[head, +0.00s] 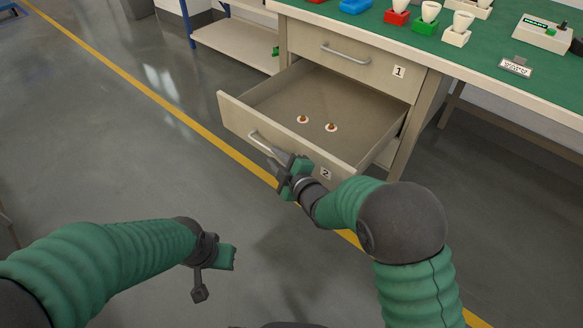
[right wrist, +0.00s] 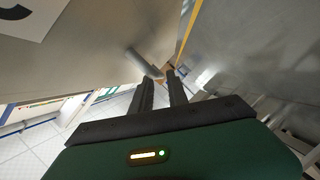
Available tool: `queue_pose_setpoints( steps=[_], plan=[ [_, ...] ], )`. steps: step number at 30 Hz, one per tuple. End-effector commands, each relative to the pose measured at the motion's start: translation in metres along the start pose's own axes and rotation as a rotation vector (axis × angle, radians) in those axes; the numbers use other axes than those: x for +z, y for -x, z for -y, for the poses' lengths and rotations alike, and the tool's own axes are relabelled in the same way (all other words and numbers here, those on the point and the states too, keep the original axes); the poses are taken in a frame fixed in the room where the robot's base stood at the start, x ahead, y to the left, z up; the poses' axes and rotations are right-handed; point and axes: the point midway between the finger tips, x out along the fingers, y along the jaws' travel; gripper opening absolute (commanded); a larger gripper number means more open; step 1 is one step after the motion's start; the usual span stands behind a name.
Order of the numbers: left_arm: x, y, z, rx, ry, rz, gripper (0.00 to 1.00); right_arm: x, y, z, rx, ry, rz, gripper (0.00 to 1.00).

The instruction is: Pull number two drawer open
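The number two drawer (head: 290,135) is the lower one in the bench and stands pulled well out, its inside showing. Its front carries a "2" label (head: 325,174) and a grey bar handle (head: 262,144). My right gripper (head: 283,160) is at the right end of this handle. In the right wrist view the handle (right wrist: 143,62) runs in between the tips of the two nearly closed fingers (right wrist: 163,80), which look shut on it; the exact contact is hard to see. My left gripper (head: 216,275) is open and empty over the floor, away from the drawer.
Two small bulb-like pieces (head: 303,119) (head: 331,127) are in the drawer. The number one drawer (head: 350,62) above is shut. The green bench top (head: 480,60) holds coloured sockets and a small device (head: 543,33). Floor in front is clear, with a yellow line (head: 150,84).

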Motion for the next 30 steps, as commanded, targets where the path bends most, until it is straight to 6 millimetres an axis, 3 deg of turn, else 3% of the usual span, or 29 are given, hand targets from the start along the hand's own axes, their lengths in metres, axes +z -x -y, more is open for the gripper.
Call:
queue_pose_setpoints(
  steps=[1,6,12,17,30],
  plan=[
    [-0.004,0.015,0.000,0.000,0.000,0.000,0.00,-0.003,0.018,-0.007,-0.002,-0.001,0.003,0.20],
    [-0.008,0.033,0.000,0.000,0.000,0.000,0.00,-0.002,0.068,-0.005,-0.003,-0.002,0.005,0.20],
    [-0.011,0.044,0.000,0.000,0.000,0.000,0.00,0.000,0.107,-0.001,-0.003,-0.001,0.004,0.20],
    [-0.011,0.045,0.000,0.000,0.000,0.000,0.00,0.001,0.116,0.001,-0.002,-0.001,0.003,0.20],
    [-0.011,0.045,0.000,0.000,0.000,0.000,0.00,0.001,0.116,0.001,-0.002,-0.001,0.003,0.20]
  ],
)
